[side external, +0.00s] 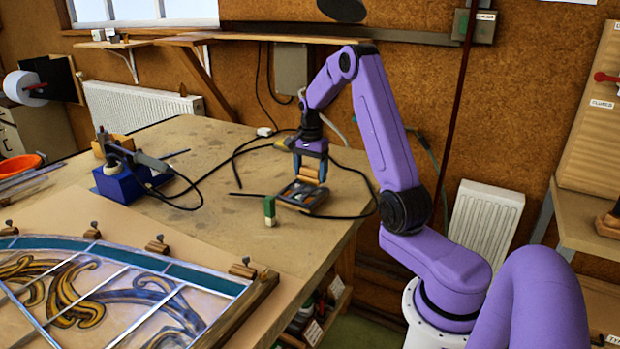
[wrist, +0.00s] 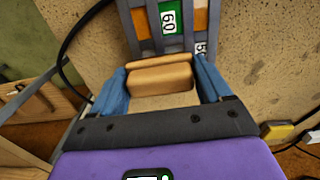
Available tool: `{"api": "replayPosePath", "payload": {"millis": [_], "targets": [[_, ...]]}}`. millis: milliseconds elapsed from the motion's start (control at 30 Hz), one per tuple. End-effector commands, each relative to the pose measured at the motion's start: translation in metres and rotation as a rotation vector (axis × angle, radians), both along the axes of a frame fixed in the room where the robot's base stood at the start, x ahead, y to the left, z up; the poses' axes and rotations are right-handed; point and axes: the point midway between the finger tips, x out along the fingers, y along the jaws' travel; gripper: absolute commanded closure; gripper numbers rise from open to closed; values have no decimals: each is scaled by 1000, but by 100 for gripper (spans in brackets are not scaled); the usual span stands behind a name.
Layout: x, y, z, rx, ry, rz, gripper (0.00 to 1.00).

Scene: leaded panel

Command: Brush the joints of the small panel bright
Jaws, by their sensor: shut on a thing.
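The small panel (side external: 302,195) lies near the bench's far right edge, with dark metal framing around its panes. In the wrist view the panel (wrist: 147,30) shows grey strips, a green piece labelled "60" and orange pieces. My gripper (side external: 311,160) points down just above the panel. Its blue fingers are shut on a pale wooden block (wrist: 158,78), which looks like the back of a brush; it also shows in the side view (side external: 309,172). Any bristles are hidden, and I cannot tell whether it touches the panel.
A green-and-tan block (side external: 269,210) stands upright just left of the panel. Black cable (side external: 345,178) loops round the panel. A blue soldering-iron stand (side external: 122,183) sits further left. A large leaded panel (side external: 115,290) fills the front left. The bench between is mostly clear.

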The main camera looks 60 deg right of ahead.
Motion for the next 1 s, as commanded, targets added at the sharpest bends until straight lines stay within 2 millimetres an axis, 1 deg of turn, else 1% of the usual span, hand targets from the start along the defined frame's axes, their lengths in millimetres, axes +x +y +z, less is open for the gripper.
{"api": "replayPosePath", "payload": {"millis": [633, 767, 1000], "targets": [[1, 0, 46, -2, -3, 0, 50], [0, 0, 50, -1, -1, 0, 50], [0, 0, 51, 0, -1, 0, 50]]}}
